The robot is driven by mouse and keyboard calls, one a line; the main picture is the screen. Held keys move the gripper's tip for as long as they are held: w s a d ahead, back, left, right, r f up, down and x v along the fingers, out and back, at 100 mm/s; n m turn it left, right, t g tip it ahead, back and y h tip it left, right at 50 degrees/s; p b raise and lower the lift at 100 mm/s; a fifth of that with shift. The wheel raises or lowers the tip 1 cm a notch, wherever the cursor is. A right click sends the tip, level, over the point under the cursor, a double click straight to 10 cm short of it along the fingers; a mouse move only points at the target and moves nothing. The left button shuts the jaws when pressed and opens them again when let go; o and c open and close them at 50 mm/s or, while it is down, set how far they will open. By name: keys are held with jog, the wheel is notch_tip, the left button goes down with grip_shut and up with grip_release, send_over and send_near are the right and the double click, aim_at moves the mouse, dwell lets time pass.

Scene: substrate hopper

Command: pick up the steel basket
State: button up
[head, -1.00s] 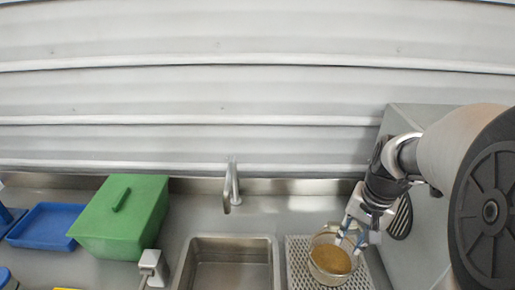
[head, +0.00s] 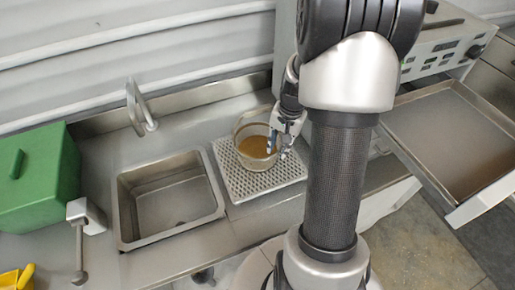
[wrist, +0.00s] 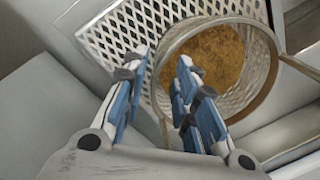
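The steel basket (head: 257,146) is a round mesh basket with a wire handle and brown grainy stuff inside. It stands upright on the perforated drain plate (head: 229,177), right of the sink. In the wrist view, the basket (wrist: 262,92) fills the upper right. My gripper (wrist: 160,78) is open, with blue-padded fingers apart. The near-left rim of the basket passes between the fingers in the picture, the right finger over the inside and the left finger outside. I cannot tell whether they touch the wall. In the head view, my gripper (head: 277,143) is at the basket's right side.
A sink basin (head: 170,198) lies left of the plate, with a tap (head: 138,107) behind it. A green box (head: 35,180) stands at the left. A grey machine (head: 432,50) and an open metal tray (head: 455,140) are on the right.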

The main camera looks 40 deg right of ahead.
jog(key=f, duration=0.2)
jog(key=f+b, duration=0.2)
jog(key=f, duration=0.1)
jog(key=shift+w+f, duration=0.3)
jog(key=shift+w, duration=0.05)
jog(key=shift+r, duration=0.1)
grip_shut()
dwell(0.4)
